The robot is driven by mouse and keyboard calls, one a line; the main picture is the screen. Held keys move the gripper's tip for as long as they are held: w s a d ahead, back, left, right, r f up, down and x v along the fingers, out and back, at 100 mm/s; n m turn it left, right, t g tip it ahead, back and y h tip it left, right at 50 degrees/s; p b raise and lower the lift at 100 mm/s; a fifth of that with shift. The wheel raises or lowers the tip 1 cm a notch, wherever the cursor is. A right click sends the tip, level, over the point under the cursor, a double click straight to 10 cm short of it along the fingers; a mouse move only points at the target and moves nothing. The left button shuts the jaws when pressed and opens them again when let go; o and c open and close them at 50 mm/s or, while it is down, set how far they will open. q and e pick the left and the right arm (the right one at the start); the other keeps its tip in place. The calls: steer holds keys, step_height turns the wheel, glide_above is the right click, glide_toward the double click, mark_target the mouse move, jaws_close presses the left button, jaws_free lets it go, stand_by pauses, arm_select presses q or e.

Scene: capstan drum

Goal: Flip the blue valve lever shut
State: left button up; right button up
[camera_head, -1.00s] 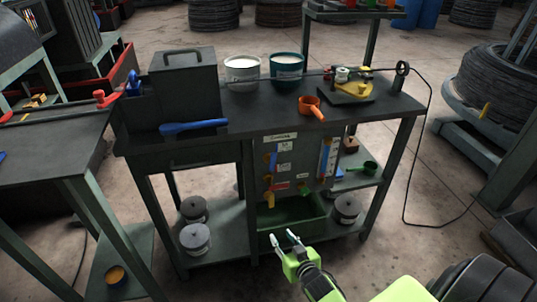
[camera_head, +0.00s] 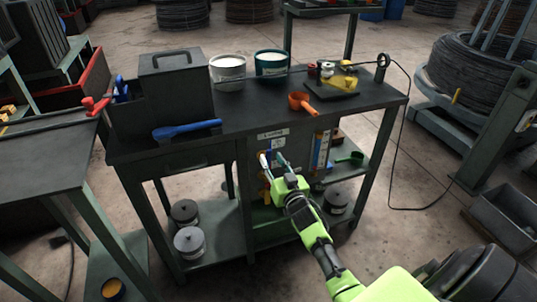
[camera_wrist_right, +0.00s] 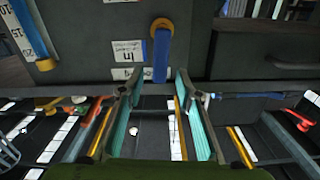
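The blue valve lever (camera_wrist_right: 161,58) hangs from an orange-yellow pivot (camera_wrist_right: 162,26) on the dark panel in the right wrist view, pointing down the picture. My right gripper (camera_wrist_right: 159,82) is open. In the right wrist view its two fingers stand left and right of the lever's free end, with gaps showing; I cannot tell how deep the lever lies between them. In the head view the right gripper (camera_head: 274,162) is in front of the valve panel (camera_head: 295,138) and hides much of it. My left gripper is not in view.
A blue and white gauge strip (camera_head: 321,152) is on the panel right of the gripper. An orange scoop (camera_head: 302,103) and a blue-handled tool (camera_head: 187,129) lie on the bench top (camera_head: 240,122). A green scoop (camera_head: 350,158) lies on the shelf at right.

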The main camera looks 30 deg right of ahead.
mark_target(269, 155)
steer(key=shift+x, duration=2.05)
jaws_close()
